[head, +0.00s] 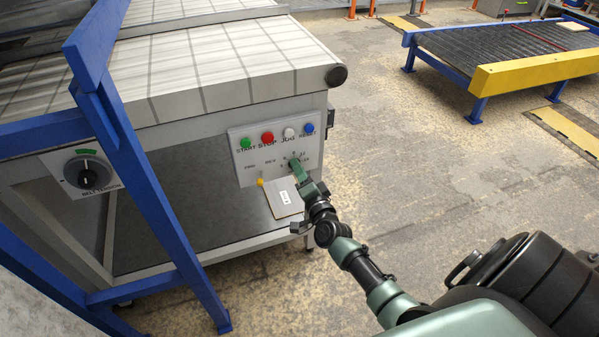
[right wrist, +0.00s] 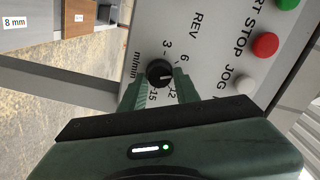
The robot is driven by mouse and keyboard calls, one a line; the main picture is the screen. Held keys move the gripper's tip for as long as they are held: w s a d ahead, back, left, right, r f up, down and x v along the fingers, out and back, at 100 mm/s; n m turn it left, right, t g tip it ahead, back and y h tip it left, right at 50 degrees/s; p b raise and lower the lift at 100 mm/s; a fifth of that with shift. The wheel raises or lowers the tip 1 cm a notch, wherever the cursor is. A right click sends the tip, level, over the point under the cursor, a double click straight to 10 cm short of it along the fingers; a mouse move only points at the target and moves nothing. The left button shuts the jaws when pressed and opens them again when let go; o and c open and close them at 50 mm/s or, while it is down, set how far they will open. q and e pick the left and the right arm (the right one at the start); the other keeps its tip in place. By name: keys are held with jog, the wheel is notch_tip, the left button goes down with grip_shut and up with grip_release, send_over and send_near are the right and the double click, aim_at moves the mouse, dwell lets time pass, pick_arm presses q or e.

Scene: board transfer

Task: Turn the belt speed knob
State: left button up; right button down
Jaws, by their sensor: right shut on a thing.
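The belt speed knob (right wrist: 159,72) is black and round, with a light pointer line. It sits on the light grey control panel (head: 247,148), inside a printed scale that includes 3, 6, 12 and 15 and the label m/min. In the right wrist view its pointer faces right, toward the 12 side. My right gripper (head: 297,166) is at the panel, with its green fingers on either side of the knob, shut on it. In the head view the fingers largely hide the knob. My left gripper is not in view.
Green, red, white and blue buttons (head: 267,137) line the panel's top. A yellow-tipped lever (head: 261,182) is left of my gripper. A blue frame (head: 150,180) and a belt tension knob (head: 88,178) stand left. Open floor (head: 400,150) lies right, before a roller conveyor (head: 490,48).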

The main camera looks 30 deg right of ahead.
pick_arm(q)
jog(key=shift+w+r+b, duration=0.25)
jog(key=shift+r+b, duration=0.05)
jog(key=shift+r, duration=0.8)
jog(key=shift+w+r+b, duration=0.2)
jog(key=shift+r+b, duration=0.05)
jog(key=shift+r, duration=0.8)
pick_arm(e)
jog(key=shift+f+m, duration=0.2)
jog(key=shift+m, duration=2.2)
jog(key=c, duration=1.1)
grip_release()
jog(key=shift+o, duration=0.2)
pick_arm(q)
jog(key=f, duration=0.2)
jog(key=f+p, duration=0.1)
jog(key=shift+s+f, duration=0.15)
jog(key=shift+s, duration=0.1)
pick_arm(e)
jog(key=v, duration=0.8)
jog(key=shift+w+d, duration=0.1)
